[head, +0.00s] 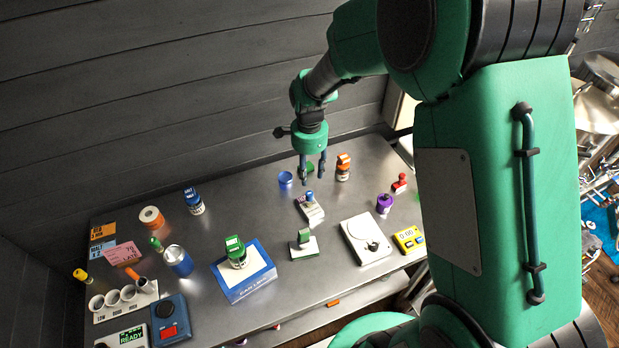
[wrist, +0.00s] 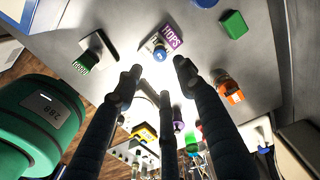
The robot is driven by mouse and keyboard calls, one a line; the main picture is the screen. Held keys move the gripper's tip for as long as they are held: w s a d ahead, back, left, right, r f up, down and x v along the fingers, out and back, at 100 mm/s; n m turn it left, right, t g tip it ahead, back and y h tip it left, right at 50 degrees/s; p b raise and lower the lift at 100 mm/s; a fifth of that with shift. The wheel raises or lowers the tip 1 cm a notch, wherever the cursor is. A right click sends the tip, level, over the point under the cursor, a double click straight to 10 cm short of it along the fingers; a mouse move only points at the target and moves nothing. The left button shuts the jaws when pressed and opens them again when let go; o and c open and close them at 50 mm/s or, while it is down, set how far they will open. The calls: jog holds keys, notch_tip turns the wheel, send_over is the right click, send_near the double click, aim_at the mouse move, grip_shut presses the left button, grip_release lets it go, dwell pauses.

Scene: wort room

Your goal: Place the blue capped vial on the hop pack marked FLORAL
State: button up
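The blue capped vial (head: 309,196) stands on a small white pack (head: 312,212) near the middle of the table. In the wrist view the blue vial (wrist: 159,53) rests on the pack, whose purple label (wrist: 172,36) reads HOPS. The word FLORAL is not readable in either view. My gripper (head: 313,181) hangs above and behind the vial in the head view, fingers pointing down.
A white plate-like device (head: 365,238) and a green-topped item (head: 304,239) are nearer the front edge.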

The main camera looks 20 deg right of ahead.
jog(key=shift+r, duration=0.25)
jog(key=shift+r, duration=0.1)
dwell(0.4)
jog(key=s+a+r+n+t, duration=0.15)
jog(key=s+r+n, duration=0.3)
jog(key=r, duration=0.45)
jog(key=s+a+r+n+t, duration=0.1)
jog(key=s+a+r+n, duration=0.15)
jog(key=s+r, duration=0.5)
jog(key=s+r+n+t, duration=0.1)
jog(key=s+r+n, duration=0.3)
jog(key=s, duration=0.3)
jog(key=s+a+r+n+t, duration=0.1)
jog(key=s+r+n+t, duration=0.1)
jog(key=s+r+n, duration=0.3)
jog(key=s, duration=0.3)
jog(key=shift+a+r, duration=0.15)
jog(key=shift+a, duration=0.05)
